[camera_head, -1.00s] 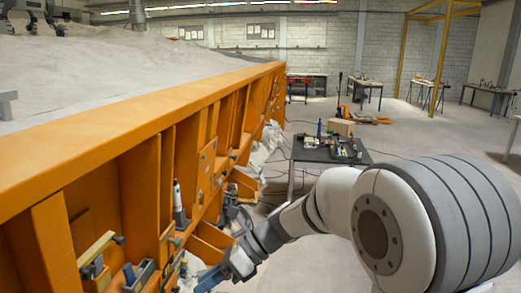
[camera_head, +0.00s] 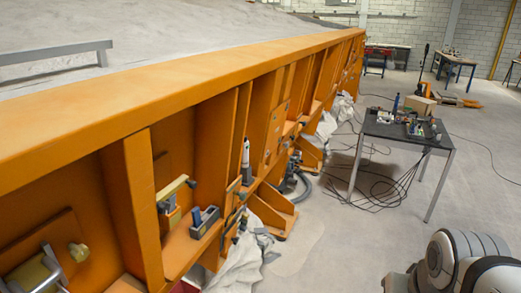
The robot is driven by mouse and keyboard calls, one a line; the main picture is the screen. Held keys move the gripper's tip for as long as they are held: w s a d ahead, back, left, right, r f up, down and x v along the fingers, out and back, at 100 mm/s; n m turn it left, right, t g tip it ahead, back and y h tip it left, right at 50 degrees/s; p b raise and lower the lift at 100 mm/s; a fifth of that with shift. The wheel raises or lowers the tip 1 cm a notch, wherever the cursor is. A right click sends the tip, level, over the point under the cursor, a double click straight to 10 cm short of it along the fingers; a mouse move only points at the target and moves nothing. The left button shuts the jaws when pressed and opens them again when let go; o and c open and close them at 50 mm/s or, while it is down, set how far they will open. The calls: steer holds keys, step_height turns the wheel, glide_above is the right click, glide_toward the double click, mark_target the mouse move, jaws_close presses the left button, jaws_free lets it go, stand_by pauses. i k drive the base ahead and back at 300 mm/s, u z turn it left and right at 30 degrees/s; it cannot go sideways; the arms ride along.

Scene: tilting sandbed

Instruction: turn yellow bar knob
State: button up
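A yellow bar (camera_head: 172,188) with a dark end piece is in the left half of the head view. A pale yellow round knob (camera_head: 78,252) on an orange plate is at the lower left. My gripper is not in view; only a white and grey part of my arm shows at the lower right corner.
A grey tray with blue items (camera_head: 205,222) is right of the bar, and a grey-white bottle (camera_head: 246,160) stands farther along. A metal handle (camera_head: 50,268) is at the lower left. A dark table (camera_head: 400,132) with tools stands right; cables lie beneath it. Floor between is partly open.

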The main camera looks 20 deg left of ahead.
mark_target(164, 207)
steer(key=u, duration=0.05)
steer(key=k, duration=0.85)
steer(key=u, duration=0.8)
steer(key=i, duration=0.35)
steer(key=u, duration=0.05)
